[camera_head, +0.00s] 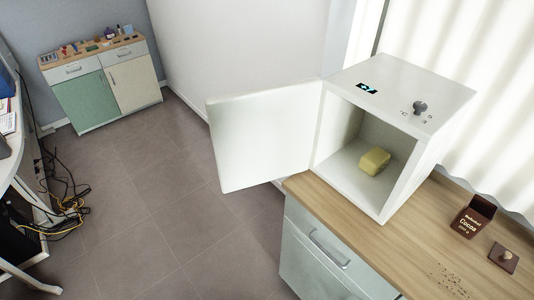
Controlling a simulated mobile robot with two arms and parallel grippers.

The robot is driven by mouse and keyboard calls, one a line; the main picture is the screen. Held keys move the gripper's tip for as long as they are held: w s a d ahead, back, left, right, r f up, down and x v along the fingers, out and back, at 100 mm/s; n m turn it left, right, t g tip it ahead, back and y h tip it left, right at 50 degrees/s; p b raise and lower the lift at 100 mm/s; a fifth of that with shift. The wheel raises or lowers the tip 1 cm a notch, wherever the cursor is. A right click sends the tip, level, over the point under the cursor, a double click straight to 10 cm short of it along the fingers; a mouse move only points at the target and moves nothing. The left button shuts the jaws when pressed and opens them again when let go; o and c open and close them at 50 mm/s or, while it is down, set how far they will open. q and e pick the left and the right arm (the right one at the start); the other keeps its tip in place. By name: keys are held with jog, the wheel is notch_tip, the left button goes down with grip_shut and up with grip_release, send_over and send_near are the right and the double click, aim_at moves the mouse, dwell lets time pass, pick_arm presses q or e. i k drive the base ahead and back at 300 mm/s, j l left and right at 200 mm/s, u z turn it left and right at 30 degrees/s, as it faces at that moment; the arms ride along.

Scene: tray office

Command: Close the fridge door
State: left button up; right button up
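A small white fridge (429,88) stands on a wooden-topped cabinet at the right in the head view. Its door (262,140) is wide open, hinged at the fridge's left front edge and swung out to the left over the floor. A yellow block (374,161) lies inside on the fridge floor. A display and a grey knob (420,108) are on the fridge's top. Neither of my grippers shows in the head view.
The wooden counter (405,262) also holds a brown cocoa box (474,217), its lid (503,257) and spilled brown bits. A low cabinet (105,85) with small items stands at the back left. Cables (65,200) lie by a white desk at left. The middle floor is clear.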

aim_at(261, 135)
jog(key=k+l+z, duration=0.1)
jog(key=k+z, duration=0.35)
jog(key=k+l+z, duration=0.2)
jog(key=k+z, duration=0.25)
jog(key=z, duration=0.4)
jog(key=j+z, duration=0.15)
jog(key=z, duration=0.3)
jog(key=j+z, duration=0.15)
jog(key=z, duration=0.25)
jog(key=j+z, duration=0.1)
jog(key=z, duration=0.35)
jog(key=j+z, duration=0.1)
jog(key=z, duration=0.3)
jog(key=k+j, duration=0.15)
jog(key=j, duration=0.4)
jog(key=k+j, duration=0.15)
jog(key=j, duration=0.45)
jog(key=k+j, duration=0.15)
jog(key=j, duration=0.4)
jog(key=k+j, duration=0.15)
jog(key=j, duration=0.45)
jog(key=k+j, duration=0.15)
jog(key=j, duration=0.4)
jog(key=k+j+z, duration=0.1)
jog(key=j, duration=0.45)
jog(key=k+j, duration=0.25)
jog(key=j, duration=0.3)
jog(key=k+j, duration=0.15)
jog(key=j, duration=0.45)
